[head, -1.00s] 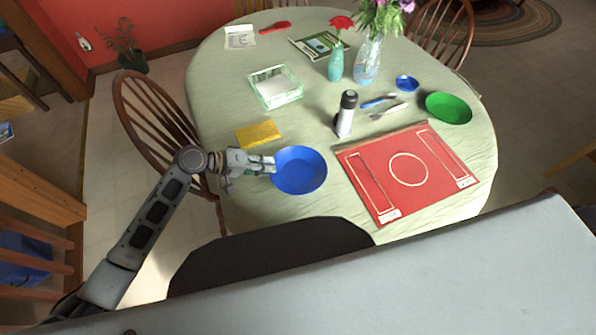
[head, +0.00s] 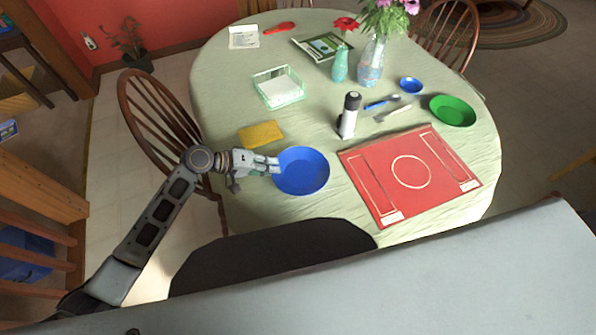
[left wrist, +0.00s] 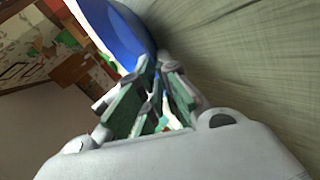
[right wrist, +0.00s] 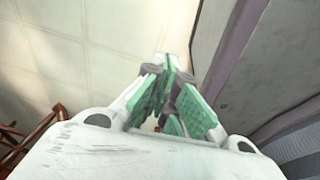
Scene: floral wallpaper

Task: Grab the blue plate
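The blue plate (head: 302,172) lies on the near left part of the table. My left gripper (head: 277,165) is at its left rim. In the left wrist view the blue plate (left wrist: 118,32) shows at the top, its rim running to the fingertips of my left gripper (left wrist: 157,62). The fingers are close together with the rim between their tips. The exact contact is partly hidden by the fingers. My right gripper (right wrist: 167,68) shows only in its own wrist view, with its fingertips together and nothing in them, away from the table top.
A yellow sponge-like block (head: 261,134) lies just behind the left gripper. A red placemat (head: 411,173) lies right of the plate, with a pepper mill (head: 349,115) behind it. A glass box (head: 278,87), green plate (head: 452,110) and vases stand farther back. A wooden chair (head: 150,115) is at the left.

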